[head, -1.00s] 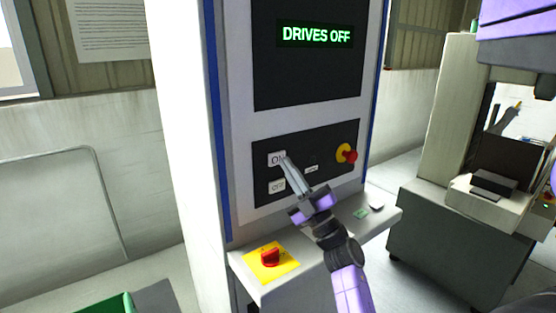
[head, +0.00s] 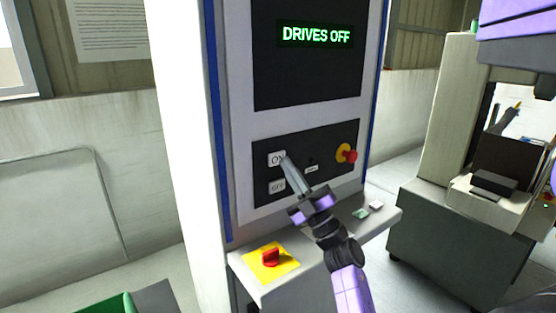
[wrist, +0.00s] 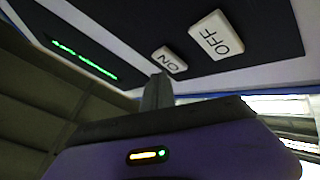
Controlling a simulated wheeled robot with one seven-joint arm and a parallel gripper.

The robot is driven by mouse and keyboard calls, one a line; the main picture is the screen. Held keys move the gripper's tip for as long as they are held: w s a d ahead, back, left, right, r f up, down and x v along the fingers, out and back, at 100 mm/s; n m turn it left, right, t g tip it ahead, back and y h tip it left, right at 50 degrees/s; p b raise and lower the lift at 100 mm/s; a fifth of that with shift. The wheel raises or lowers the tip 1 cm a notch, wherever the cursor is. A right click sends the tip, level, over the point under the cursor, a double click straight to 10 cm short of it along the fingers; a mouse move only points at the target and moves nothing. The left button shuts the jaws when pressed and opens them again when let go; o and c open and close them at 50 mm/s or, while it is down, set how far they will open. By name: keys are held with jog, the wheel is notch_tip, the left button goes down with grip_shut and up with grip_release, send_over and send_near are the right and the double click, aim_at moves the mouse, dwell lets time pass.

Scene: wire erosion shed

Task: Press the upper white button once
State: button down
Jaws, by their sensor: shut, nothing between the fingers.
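The upper white button (head: 277,158), marked ON, sits on the dark control panel of the tall cabinet. Below it is the white OFF button (head: 277,187). My gripper (head: 287,161) is shut and empty, with its fingertips at the right edge of the ON button. In the wrist view the ON button (wrist: 169,61) shows just beyond the fingertips (wrist: 158,78), and the OFF button (wrist: 216,36) lies to its right. I cannot tell whether the fingertips touch the ON button. The display (head: 315,35) reads DRIVES OFF in green.
A red emergency knob (head: 347,153) on a yellow base sits right of the buttons. Another machine (head: 440,190) stands at the right.

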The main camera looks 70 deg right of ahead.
jog(key=shift+w, duration=0.1)
dwell(0.3)
jog(key=shift+w+d, duration=0.2)
jog(key=shift+w, duration=0.1)
jog(key=shift+w+d, duration=0.2)
jog(key=shift+w, duration=0.1)
dwell(0.7)
dwell(0.4)
jog(key=shift+s+a, duration=0.45)
jog(key=shift+s, duration=0.25)
jog(key=shift+s+a+p, duration=0.3)
jog(key=shift+s+a, duration=0.15)
jog(key=shift+s, duration=0.25)
jog(key=shift+s+a+p, duration=0.3)
jog(key=shift+s+a, duration=0.1)
jog(key=shift+s, duration=0.35)
jog(key=shift+s+a+p, duration=0.3)
jog(key=shift+s+a, duration=0.15)
jog(key=shift+s, duration=0.25)
